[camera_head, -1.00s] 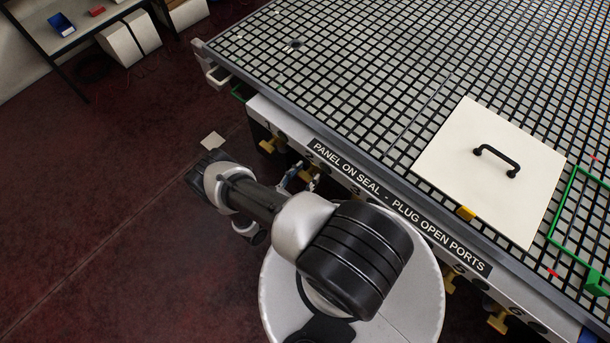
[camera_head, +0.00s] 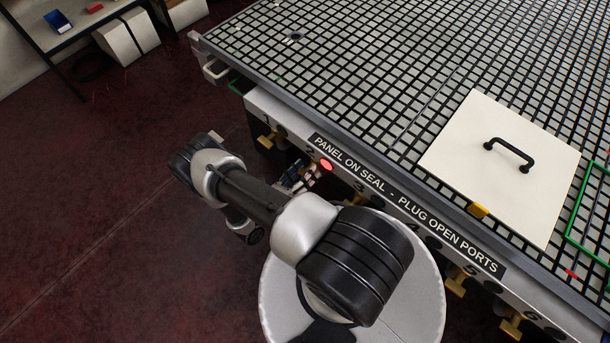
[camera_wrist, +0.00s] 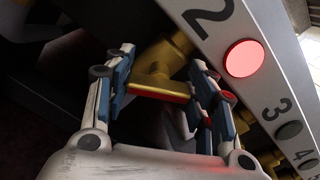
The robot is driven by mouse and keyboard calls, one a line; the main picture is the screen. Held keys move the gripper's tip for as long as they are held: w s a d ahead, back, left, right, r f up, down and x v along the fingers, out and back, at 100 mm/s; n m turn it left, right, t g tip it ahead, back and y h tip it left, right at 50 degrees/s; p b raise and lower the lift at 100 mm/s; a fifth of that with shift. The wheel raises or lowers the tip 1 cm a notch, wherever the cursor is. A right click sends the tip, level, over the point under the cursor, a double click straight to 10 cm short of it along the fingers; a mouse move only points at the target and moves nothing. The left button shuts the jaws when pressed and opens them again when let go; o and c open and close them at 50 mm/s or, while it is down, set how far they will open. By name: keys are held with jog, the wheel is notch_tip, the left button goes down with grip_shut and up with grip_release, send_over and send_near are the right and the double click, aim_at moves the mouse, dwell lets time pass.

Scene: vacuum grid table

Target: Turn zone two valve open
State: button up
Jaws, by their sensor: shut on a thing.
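The zone two valve (camera_wrist: 163,62) is a brass fitting under the "2" label on the table's front rail. Its brass handle (camera_wrist: 158,90) has a red edge and runs crosswise between my fingers in the wrist view. My gripper (camera_wrist: 160,72) is shut on that handle, one blue-and-white finger on each side. In the head view my gripper (camera_head: 300,177) is at the rail below the "2", and my arm partly covers it. A round red lamp (camera_wrist: 245,58) beside the "2" is lit; it also shows in the head view (camera_head: 326,165).
Other brass valves hang along the rail, at one (camera_head: 268,139) and at five (camera_head: 456,284). Lamp three (camera_wrist: 289,130) is dark. A white panel with a black handle (camera_head: 500,165) lies on the grid table (camera_head: 340,80). Floor left of my arm is clear.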

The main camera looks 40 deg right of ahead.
jog(key=n+b, duration=0.1)
jog(key=n, duration=0.4)
jog(key=shift+f+n+b, duration=0.15)
jog(key=shift+n+b, duration=0.15)
jog(key=n, duration=0.5)
jog(key=shift+f+n, duration=0.15)
jog(key=shift+n, duration=0.25)
jog(key=o, duration=1.1)
jog(key=shift+w, duration=0.1)
jog(key=a, duration=0.8)
jog(key=s+a, duration=0.1)
jog(key=a, duration=0.3)
